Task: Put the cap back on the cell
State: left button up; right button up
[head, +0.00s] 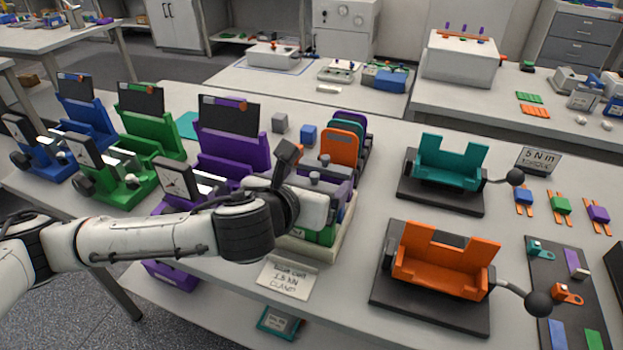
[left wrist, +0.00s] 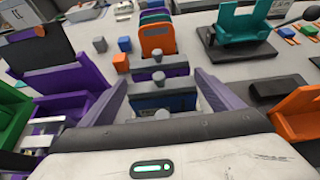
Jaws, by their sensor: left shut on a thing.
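My left gripper (head: 318,203) reaches in from the left over the beige tray (head: 347,228) of cells. In the left wrist view its two purple-grey fingers stand on either side of a grey cap (left wrist: 162,101) with a round knob, and it is shut on this cap. A blue cell body (left wrist: 150,103) shows by the cap, but I cannot tell whether the cap is seated on it. Behind stands a purple cell (left wrist: 177,84) with a grey knobbed top. A green cell (head: 322,236) shows under the hand in the head view. The hand hides part of the tray. My right gripper is not in view.
An orange fixture (head: 450,262) and a teal fixture (head: 450,165), both with ball-ended levers, stand to the right. A purple press (head: 232,150) stands close on the left. Orange and other coloured plates (head: 341,146) stand behind the tray. A label card (head: 285,279) lies in front.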

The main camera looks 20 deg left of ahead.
pick_arm(q)
jog(key=o, duration=1)
jog(key=shift+r, duration=0.1)
jog(key=shift+r, duration=3.4)
grip_shut()
jog(key=shift+f, duration=0.2)
jog(key=shift+f+b, duration=1.1)
jog(key=shift+f, duration=0.9)
